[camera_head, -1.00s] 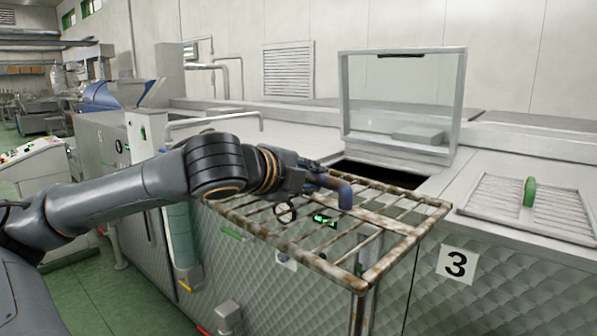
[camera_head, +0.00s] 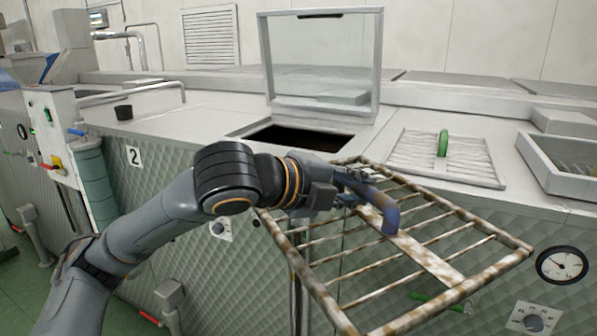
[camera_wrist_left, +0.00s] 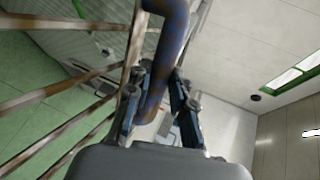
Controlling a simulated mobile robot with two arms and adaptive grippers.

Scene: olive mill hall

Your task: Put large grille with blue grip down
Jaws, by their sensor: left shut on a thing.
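The large grille (camera_head: 430,255) is a rusty, stained metal frame with several bars. My left gripper (camera_head: 362,200) is shut on its blue grip (camera_head: 389,212), a bent tube. The grille hangs tilted in the air in front of the machine's front panel, apart from the worktop as far as I can tell. In the left wrist view the blue grip (camera_wrist_left: 165,50) passes between the fingers of my left gripper (camera_wrist_left: 155,85), with the rusty bars (camera_wrist_left: 60,88) to the left. My right gripper is not in view.
A dark square opening (camera_head: 300,137) lies in the steel worktop under a raised clear lid (camera_head: 322,62). A smaller grille with a green grip (camera_head: 443,143) lies right of it. A metal tray (camera_head: 565,165) stands at the far right.

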